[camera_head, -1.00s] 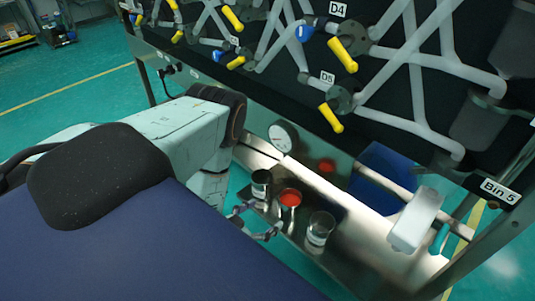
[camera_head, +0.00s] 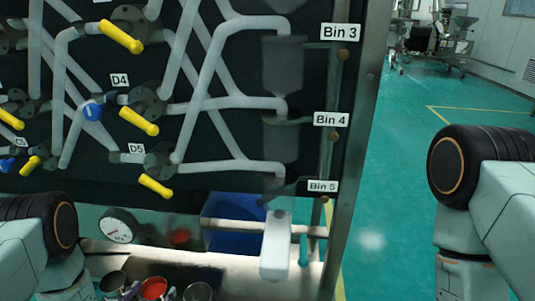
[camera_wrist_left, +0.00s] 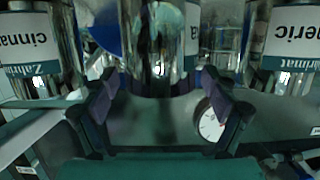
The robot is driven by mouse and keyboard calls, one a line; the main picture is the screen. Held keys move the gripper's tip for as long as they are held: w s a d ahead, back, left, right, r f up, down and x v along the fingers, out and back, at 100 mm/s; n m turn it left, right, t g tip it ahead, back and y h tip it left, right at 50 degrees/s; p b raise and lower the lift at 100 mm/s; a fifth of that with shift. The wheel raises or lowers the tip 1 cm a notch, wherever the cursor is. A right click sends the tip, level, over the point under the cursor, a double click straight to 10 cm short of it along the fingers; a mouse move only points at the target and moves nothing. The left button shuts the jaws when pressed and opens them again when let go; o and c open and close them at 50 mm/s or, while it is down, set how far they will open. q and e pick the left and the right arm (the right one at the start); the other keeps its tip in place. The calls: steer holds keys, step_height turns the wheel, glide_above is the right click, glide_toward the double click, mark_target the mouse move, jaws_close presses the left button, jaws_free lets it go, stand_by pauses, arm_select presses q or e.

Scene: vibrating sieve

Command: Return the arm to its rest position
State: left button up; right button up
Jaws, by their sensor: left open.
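My left arm comes in at the lower left of the head view, with the left gripper (camera_head: 132,292) low at the bottom edge, partly cut off. In the left wrist view the left gripper (camera_wrist_left: 158,98) is open, with one finger on each side of a shiny jar (camera_wrist_left: 157,40). I cannot tell whether they touch it. Labelled jars stand at the left (camera_wrist_left: 35,45) and right (camera_wrist_left: 288,40) of that view, their text upside down. The head view shows a dark cup (camera_head: 112,281), a red-filled cup (camera_head: 153,287) and a clear glass (camera_head: 198,292). My right gripper is out of view.
A pipe panel with yellow handles (camera_head: 138,121) and bin labels (camera_head: 331,119) fills the upper left. A gauge (camera_head: 118,230), blue bin (camera_head: 232,222) and white container (camera_head: 276,248) sit below it. A metal post (camera_head: 352,150) bounds the panel; green floor (camera_head: 400,190) beyond is open.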

arm_select(q)
steer(key=shift+w+r+p, duration=0.3)
steer(key=shift+w, duration=0.2)
steer(key=shift+r+p, duration=0.3)
steer(key=shift+r, duration=0.35)
steer(key=shift+f, duration=0.1)
